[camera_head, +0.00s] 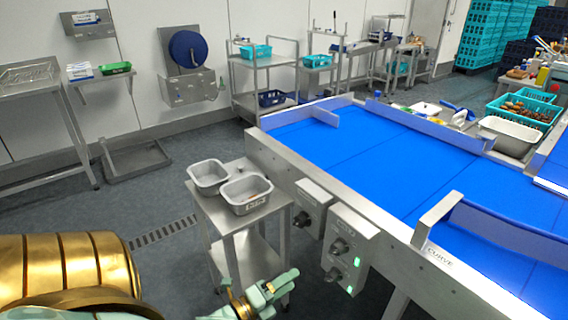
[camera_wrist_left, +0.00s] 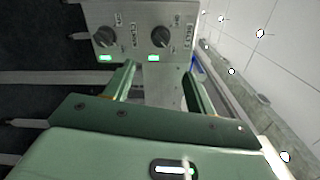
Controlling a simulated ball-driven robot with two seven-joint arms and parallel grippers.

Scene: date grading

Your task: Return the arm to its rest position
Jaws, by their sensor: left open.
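My left gripper (camera_head: 270,290) is at the bottom middle of the head view, low in front of the small steel stand and the conveyor's control boxes. In the left wrist view its two green fingers (camera_wrist_left: 160,82) are spread apart with nothing between them. Beyond them shows a control box (camera_wrist_left: 145,35) with dark knobs and lit green buttons; I cannot tell how far off it is. My gold and pale green arm parts fill the lower left of the head view. My right gripper is not in either view.
A blue conveyor (camera_head: 390,160) with steel side walls fills the right. A small steel stand (camera_head: 240,212) left of it bears two grey tubs, (camera_head: 208,176) and (camera_head: 246,192). Control boxes (camera_head: 348,250) jut from the conveyor's side. Floor to the left is mostly clear, with a drain grate (camera_head: 165,232).

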